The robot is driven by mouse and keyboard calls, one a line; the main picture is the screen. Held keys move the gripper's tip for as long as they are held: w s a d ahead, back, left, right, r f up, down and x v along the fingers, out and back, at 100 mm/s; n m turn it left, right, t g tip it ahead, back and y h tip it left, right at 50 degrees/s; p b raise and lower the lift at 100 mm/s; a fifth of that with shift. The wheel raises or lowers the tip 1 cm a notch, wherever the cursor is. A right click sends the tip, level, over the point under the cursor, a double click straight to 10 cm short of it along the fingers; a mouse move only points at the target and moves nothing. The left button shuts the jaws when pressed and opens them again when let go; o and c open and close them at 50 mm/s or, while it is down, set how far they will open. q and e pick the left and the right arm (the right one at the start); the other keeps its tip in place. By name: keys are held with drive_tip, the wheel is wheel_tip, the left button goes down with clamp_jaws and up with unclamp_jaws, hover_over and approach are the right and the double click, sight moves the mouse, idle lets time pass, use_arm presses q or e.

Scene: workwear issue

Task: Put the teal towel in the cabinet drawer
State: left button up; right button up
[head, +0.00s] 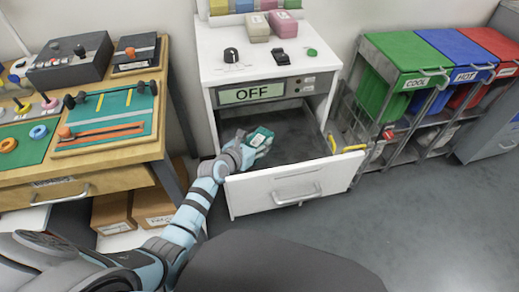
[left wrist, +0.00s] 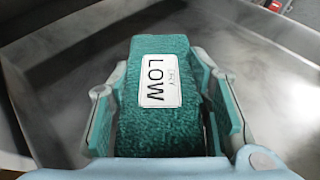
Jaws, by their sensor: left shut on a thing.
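The teal towel (left wrist: 158,120) is a folded block with a white label reading "LOW". It also shows small in the head view (head: 261,137). My left gripper (left wrist: 165,95) is shut on the towel, with a finger on each side of it. In the head view the gripper is inside the open cabinet drawer (head: 292,191), near its left side. The grey drawer floor shows around the towel in the wrist view. Whether the towel touches the floor, I cannot tell. My right gripper is not in view.
The white cabinet (head: 222,70) has a display reading "OFF" and a knob on top. A wooden workbench (head: 110,155) with control boards stands to the left. Green (head: 395,60), blue and red bins stand on a rack to the right. The drawer's middle and right are clear.

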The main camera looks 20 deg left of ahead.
use_arm(q)
drive_tip(key=shift+a+f, duration=0.1)
drive_tip(key=shift+f, duration=0.15)
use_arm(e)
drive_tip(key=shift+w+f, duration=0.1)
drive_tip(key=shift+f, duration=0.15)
use_arm(q)
drive_tip(key=o, duration=1)
drive_tip(key=shift+o, duration=1.2)
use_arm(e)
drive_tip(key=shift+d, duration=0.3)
use_arm(q)
drive_tip(key=shift+p, duration=0.3)
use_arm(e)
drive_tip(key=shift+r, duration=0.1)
